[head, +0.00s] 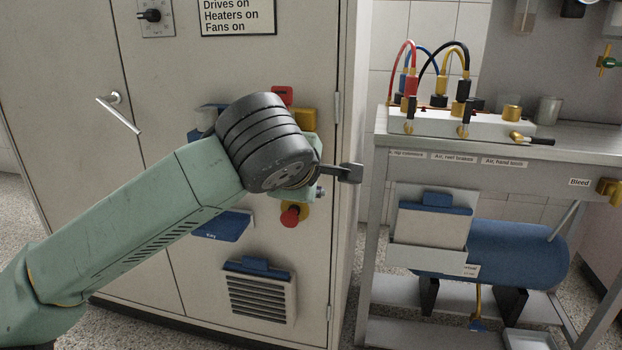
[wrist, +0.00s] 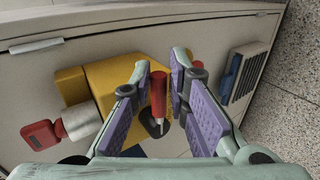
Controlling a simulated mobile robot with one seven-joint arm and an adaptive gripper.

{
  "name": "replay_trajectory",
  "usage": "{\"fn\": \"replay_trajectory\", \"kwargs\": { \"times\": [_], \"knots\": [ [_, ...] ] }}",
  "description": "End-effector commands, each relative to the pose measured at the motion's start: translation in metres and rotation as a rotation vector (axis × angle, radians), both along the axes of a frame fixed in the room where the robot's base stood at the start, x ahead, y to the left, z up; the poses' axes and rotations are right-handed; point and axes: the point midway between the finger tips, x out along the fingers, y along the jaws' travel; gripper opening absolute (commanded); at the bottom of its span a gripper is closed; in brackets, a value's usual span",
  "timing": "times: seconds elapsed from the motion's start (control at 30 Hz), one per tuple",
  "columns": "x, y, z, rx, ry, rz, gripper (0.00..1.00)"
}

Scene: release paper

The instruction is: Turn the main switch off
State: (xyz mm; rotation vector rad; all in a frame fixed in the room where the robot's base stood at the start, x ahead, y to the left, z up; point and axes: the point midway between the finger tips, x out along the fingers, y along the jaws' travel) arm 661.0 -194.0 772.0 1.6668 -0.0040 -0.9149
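A red handle (wrist: 158,92) with a dark base shows between my gripper's fingers in the wrist view, beside a yellow housing (wrist: 95,80) on the cabinet. In the head view a red knob (head: 290,215) and yellow parts (head: 303,120) show around my wrist. My gripper (wrist: 160,65) is open, its purple-padded fingers on either side of the red handle. I cannot tell whether either finger touches it. My wrist hides most of the fingers and the panel in the head view.
A red padlock-like part (wrist: 42,135) sits near the yellow housing. Blue-topped holders and a vent grille (head: 262,298) are low on the cabinet (head: 60,120). A dial (head: 152,15) is above. A metal bench (head: 560,132) with cables and a blue tank (head: 510,252) stands right.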

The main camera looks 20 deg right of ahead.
Motion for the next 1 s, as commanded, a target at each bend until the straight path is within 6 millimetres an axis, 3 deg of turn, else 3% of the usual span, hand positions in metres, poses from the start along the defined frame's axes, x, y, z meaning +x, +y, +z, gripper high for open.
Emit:
{"fn": "replay_trajectory", "kwargs": {
  "times": [0.23, 0.57, 0.73, 1.0],
  "knots": [
    [0.000, 0.000, 0.000, -0.002, 0.000, 0.000, 0.33],
    [-0.001, 0.001, 0.002, -0.003, 0.000, 0.002, 0.33],
    [-0.016, 0.012, 0.015, -0.003, -0.004, 0.004, 0.33],
    [-0.057, 0.038, 0.047, -0.003, -0.003, 0.003, 0.33]
  ]
}}
